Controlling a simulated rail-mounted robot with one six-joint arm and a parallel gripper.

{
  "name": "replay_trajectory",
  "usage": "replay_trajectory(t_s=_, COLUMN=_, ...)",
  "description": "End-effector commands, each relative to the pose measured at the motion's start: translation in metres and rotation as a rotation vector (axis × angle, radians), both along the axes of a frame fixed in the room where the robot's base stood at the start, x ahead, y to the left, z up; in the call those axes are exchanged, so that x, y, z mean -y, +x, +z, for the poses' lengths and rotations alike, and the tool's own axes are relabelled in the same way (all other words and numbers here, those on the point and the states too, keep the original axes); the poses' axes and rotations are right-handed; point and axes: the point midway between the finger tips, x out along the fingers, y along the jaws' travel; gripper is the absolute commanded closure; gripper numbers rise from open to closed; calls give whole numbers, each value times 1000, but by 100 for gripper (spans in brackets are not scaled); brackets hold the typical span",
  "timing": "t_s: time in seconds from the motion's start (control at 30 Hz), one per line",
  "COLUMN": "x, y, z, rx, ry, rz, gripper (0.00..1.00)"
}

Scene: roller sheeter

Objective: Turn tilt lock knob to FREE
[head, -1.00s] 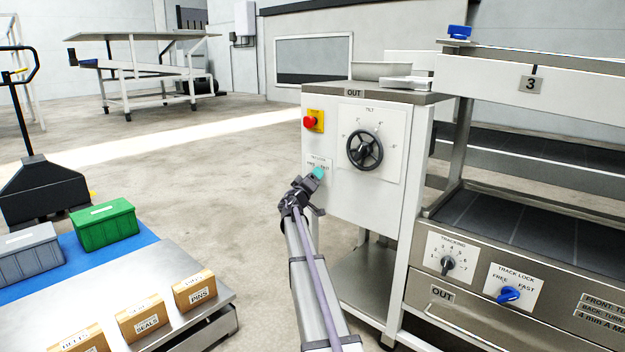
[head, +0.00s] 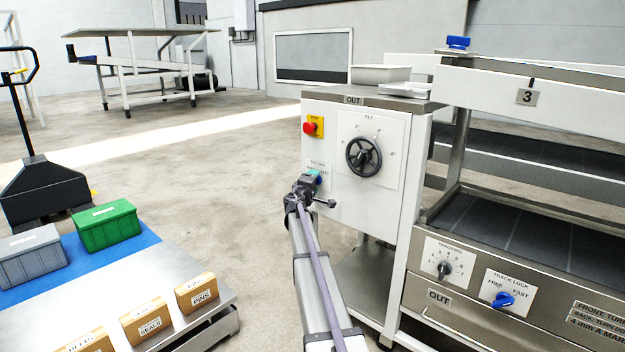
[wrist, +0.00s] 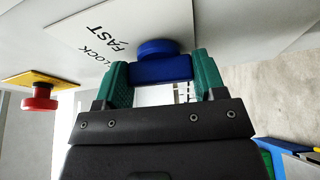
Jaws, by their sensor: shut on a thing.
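The tilt lock knob (wrist: 158,62) is blue and sits on a white label plate marked LOCK and FAST (wrist: 105,45) in the wrist view. My gripper (wrist: 162,78) has its two green fingers on either side of the knob, shut on it. In the head view my gripper (head: 314,176) is at the lower left of the white cabinet front and covers most of the knob. The FREE mark cannot be read, and the knob's pointing direction is not clear.
Above the knob is a red stop button on a yellow plate (head: 313,126). A black tilt handwheel (head: 364,157) is to the right on the cabinet (head: 345,215). A blue track lock knob (head: 503,300) is at the lower right. Open floor lies left of the cabinet.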

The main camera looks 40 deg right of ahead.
Motion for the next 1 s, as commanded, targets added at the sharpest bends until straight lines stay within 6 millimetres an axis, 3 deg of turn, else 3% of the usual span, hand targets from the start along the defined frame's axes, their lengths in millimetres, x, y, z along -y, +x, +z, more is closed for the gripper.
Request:
replay_trajectory(t_s=0.6, x=-1, y=1, z=5, rx=-564, ry=-105, rz=2, gripper=60)
replay_trajectory(t_s=1.0, x=-1, y=1, z=4, rx=-826, ry=-155, rz=1, gripper=60)
